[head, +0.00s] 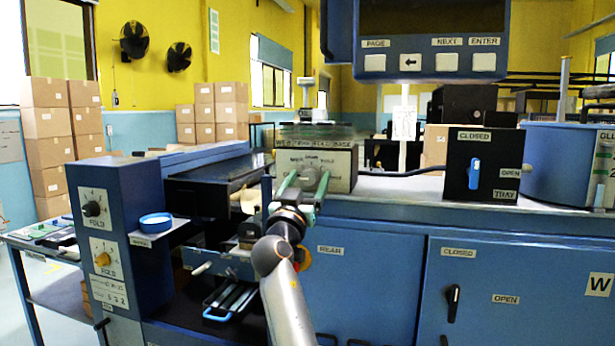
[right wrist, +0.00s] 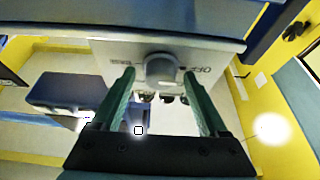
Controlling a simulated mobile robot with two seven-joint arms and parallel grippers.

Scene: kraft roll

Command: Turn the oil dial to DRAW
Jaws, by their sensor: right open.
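A grey round dial (right wrist: 163,70) sits on a pale panel in the right wrist view, with the word OFF to its right and a small unclear label to its left. In the head view the pale box (head: 342,168) carries this dial and small markings that are hard to read. My right gripper (head: 307,178) is open at the front of the box. In the right wrist view its green fingers (right wrist: 159,78) stand one on each side of the dial, with narrow gaps visible. The dial's pointer direction cannot be told. My left gripper is not in view.
Left of the box, a blue column carries two dials marked FOLD, a black one (head: 95,208) and a yellow one (head: 104,258). A black switch box (head: 484,150) with a blue handle stands at the right. A button panel (head: 430,62) hangs above. A blue tub (head: 565,150) stands far right.

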